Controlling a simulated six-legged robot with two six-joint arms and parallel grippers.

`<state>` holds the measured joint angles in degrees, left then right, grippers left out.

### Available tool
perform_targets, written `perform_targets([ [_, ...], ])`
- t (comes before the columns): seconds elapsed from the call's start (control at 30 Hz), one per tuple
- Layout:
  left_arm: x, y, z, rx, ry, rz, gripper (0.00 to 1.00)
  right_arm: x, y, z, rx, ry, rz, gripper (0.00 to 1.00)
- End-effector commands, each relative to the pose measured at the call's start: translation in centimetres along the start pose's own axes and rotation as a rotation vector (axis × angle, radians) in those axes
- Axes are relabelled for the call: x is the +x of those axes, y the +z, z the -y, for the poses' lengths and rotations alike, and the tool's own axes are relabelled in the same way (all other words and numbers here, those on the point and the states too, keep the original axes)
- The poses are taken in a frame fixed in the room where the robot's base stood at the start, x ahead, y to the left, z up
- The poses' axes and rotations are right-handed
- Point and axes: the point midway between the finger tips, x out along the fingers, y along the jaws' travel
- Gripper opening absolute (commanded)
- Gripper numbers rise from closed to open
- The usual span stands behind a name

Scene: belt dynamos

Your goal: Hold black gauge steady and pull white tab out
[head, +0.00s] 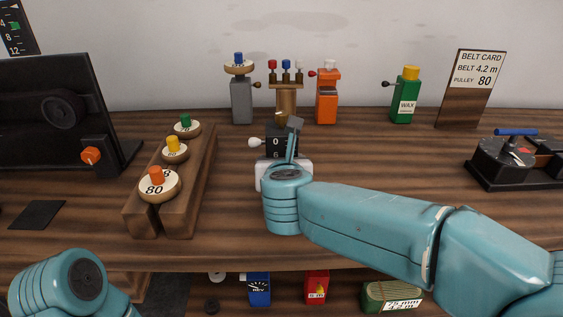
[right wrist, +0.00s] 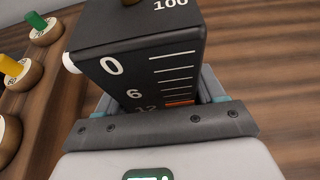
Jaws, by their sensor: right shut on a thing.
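The black gauge (head: 275,142) stands upright near the middle of the bench, partly hidden by my right arm. In the right wrist view the gauge (right wrist: 135,50) shows 0, 6 and 12, a ruled scale with an orange line low down, and 100 on top. The white tab (head: 254,142) sticks out of its left side; it also shows in the right wrist view (right wrist: 70,63). My right gripper (right wrist: 160,103) is shut on the gauge, a finger at each side. Of my left arm only a part shows at the lower left; its gripper is out of view.
A wooden rack (head: 205,185) with several numbered pulleys stands left of the gauge. Behind are a grey post (head: 241,100), an orange device (head: 327,100) and a green wax bottle (head: 403,100). A black machine (head: 510,165) is at right. The bench left of the tab is clear up to the rack.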

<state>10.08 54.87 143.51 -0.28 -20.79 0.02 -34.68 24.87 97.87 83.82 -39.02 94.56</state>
Motion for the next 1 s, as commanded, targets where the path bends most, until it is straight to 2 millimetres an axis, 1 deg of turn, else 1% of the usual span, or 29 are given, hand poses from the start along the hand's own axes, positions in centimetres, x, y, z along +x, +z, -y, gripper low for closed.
perform_targets([
  [0.03, -0.13, 0.0, -0.05, 0.0, 0.0, 0.0, 0.43, -0.11, 0.3, 0.01, 0.001, 0.0, 0.004, 0.15],
  [0.17, -0.12, -0.01, -0.04, 0.0, 0.0, 0.0, 0.43, -0.1, 0.29, 0.01, 0.001, 0.0, 0.004, 0.15],
  [0.53, 0.75, -0.02, 0.27, 0.0, 0.0, 0.0, 0.43, 0.25, -0.52, -0.02, 0.001, 0.0, 0.004, 0.15],
  [1.0, 0.81, -0.02, 0.29, 0.0, 0.0, 0.0, 0.43, 0.27, -0.58, -0.02, 0.001, 0.0, 0.004, 0.15],
])
